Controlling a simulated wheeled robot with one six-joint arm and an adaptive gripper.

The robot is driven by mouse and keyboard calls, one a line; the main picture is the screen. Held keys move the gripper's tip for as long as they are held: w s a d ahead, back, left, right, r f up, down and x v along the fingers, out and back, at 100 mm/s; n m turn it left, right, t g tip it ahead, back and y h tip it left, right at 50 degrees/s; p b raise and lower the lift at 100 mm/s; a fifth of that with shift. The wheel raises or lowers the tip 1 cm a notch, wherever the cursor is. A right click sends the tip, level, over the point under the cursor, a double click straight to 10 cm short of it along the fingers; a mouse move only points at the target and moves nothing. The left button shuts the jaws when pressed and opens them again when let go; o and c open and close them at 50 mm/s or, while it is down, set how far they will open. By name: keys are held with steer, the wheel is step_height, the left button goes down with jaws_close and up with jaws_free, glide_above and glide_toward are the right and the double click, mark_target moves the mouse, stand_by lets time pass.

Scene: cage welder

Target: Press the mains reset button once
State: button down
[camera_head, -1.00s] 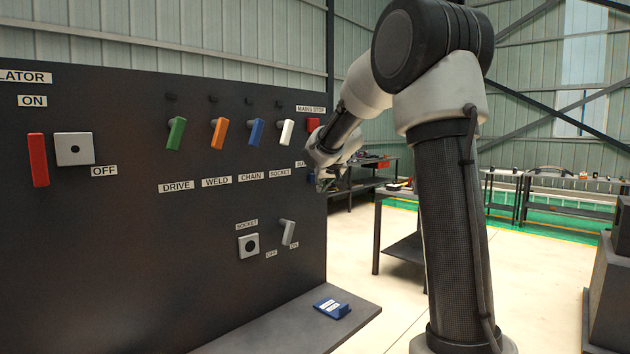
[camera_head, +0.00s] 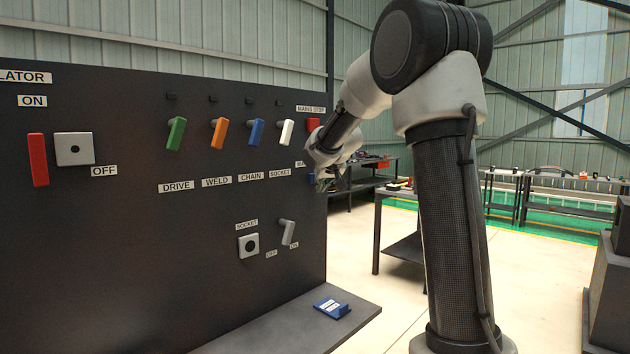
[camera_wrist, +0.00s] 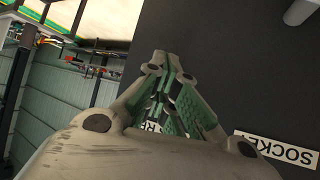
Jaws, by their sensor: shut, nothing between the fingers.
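The dark panel (camera_head: 130,230) carries a blue button (camera_head: 311,177) at its right edge, under a label (camera_head: 300,163) of which only the first letters show. My gripper (camera_head: 322,184) is at this edge, right beside the blue button and partly covering it. In the wrist view my gripper (camera_wrist: 168,62) is shut and empty, its fingertips close to the dark panel face. The button is hidden behind the fingers there. A piece of a white label (camera_wrist: 153,127) shows between them. I cannot tell whether the fingertips touch the button.
The red mains stop button (camera_head: 312,125) sits just above my gripper. A white handle (camera_head: 286,132) with blue, orange and green ones is to the left. A socket switch (camera_head: 288,232) is below.

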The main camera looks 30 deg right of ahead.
steer(key=shift+s+d, duration=0.25)
steer(key=shift+s, duration=0.4)
steer(key=s, duration=0.1)
steer(key=s+d, duration=0.1)
steer(key=s, duration=0.2)
steer(key=shift+s+d, duration=0.35)
stand_by(0.5)
steer(key=s+f+g, duration=0.4)
steer(key=s+f, duration=0.3)
steer(key=f, duration=0.1)
steer(key=s+a, duration=0.3)
steer(key=s, duration=0.7)
steer(key=s+a+f+n+g+y, duration=0.1)
steer(key=s+a, duration=0.2)
steer(key=s, duration=0.7)
steer(key=s+a+n+g+y, duration=0.1)
steer(key=s+a, duration=0.3)
steer(key=s, duration=0.7)
steer(key=shift+f, duration=0.15)
